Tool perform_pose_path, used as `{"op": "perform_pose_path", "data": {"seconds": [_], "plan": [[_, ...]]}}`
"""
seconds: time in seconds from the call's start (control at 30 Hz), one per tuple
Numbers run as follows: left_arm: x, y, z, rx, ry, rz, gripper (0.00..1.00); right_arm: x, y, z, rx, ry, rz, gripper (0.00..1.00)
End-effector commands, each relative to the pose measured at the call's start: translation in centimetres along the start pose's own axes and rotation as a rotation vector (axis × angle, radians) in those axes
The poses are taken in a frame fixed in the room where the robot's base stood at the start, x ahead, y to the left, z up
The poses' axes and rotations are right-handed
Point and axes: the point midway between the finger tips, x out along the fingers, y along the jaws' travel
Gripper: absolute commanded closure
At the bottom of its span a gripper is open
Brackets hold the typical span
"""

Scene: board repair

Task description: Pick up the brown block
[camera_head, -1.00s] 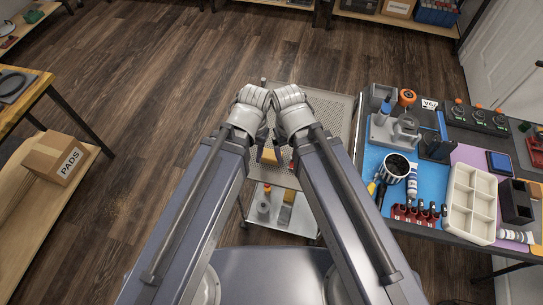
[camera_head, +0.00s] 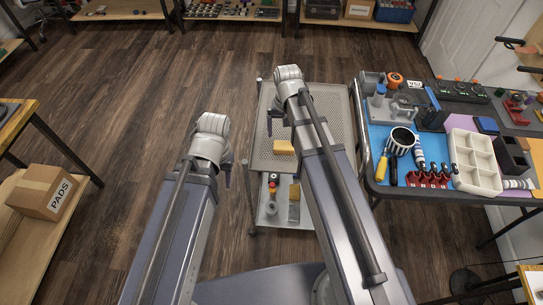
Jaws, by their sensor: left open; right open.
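A tan-brown block (camera_head: 284,147) lies on the perforated top shelf of the metal cart (camera_head: 334,104), left of my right forearm. Another brown block (camera_head: 294,191) shows on the cart's lower shelf. My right gripper (camera_head: 269,126) is partly hidden behind its wrist; a dark finger shows above the cart top, beyond the block and apart from it. My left gripper (camera_head: 227,176) is mostly hidden by its wrist, over the floor left of the cart. Both are open, and I see nothing held.
A workbench on the right holds a blue mat (camera_head: 378,139), a white compartment tray (camera_head: 474,163), a portafilter (camera_head: 401,141) and several red-based tools. A cardboard box (camera_head: 43,192) sits on the left shelf. The floor left of the cart is clear.

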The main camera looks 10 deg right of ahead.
Motion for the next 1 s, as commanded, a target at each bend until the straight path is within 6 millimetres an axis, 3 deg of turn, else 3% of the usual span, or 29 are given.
{"op": "perform_pose_path", "data": {"seconds": [0.17,0.47,0.73,1.0], "plan": [[0.2,0.0,-0.1,0.0,0.0,0.0,0.5,0.3,0.1,-0.1,0.004,0.0,-0.001,0.0],[2.7,0.3,-0.2,0.0,0.0,0.0,0.5,2.7,0.1,-0.1,0.003,0.0,-0.001,0.0],[3.0,0.3,-0.2,0.0,0.0,0.0,0.5,3.0,0.1,-0.1,0.002,0.0,-0.001,0.0],[5.9,0.6,-0.4,0.001,0.0,0.0,0.5,6.0,0.2,-0.3,0.002,0.0,-0.001,0.0]]}}
